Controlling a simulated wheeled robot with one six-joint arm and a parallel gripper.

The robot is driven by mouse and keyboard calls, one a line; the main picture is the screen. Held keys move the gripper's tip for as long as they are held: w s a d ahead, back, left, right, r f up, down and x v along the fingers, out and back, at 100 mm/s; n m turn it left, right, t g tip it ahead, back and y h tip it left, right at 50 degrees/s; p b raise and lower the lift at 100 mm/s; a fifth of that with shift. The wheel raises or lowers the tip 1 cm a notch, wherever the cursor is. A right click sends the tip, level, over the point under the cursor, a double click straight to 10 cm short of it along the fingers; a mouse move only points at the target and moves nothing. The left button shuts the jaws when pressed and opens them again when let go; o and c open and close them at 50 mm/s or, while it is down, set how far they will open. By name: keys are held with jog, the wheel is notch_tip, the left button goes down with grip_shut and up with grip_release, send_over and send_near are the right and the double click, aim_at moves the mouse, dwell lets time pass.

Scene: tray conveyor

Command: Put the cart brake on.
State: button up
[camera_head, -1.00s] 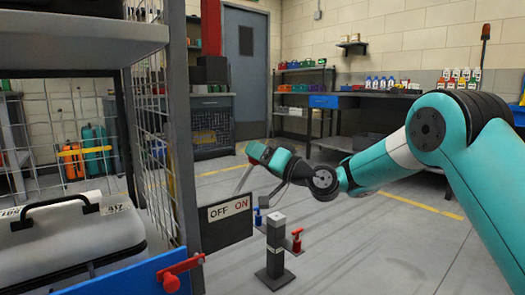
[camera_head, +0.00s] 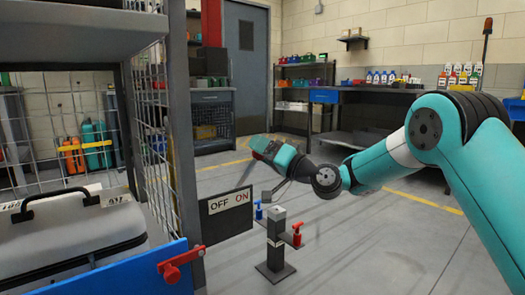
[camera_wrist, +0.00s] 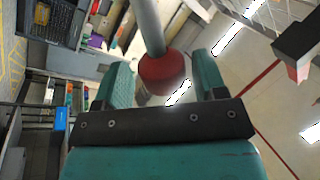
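The cart's brake plate (camera_head: 216,222) carries an OFF ON label and hangs at the cart's right corner in the head view. The brake lever is a grey rod with a red ball knob (camera_wrist: 162,72), clearest in the wrist view. In the head view the rod (camera_head: 243,178) rises from behind the plate, leaning right near the ON side. My gripper (camera_head: 260,150) is at its top end; in the wrist view (camera_wrist: 162,78) its two teal fingers stand on either side of the knob, with narrow gaps visible. The rod's lower pivot is hidden.
A dark post (camera_head: 276,240) with a blue and a red handle (camera_head: 297,234) stands on the floor beside the plate. The cart's blue panel (camera_head: 125,272) bears a red latch (camera_head: 180,262). A grey case (camera_head: 70,245) sits on the cart. Open floor lies to the right.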

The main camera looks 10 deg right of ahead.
jog(key=b+v, duration=1.4)
jog(key=v, duration=0.3)
jog(key=shift+d, duration=0.2)
jog(key=shift+s, duration=0.1)
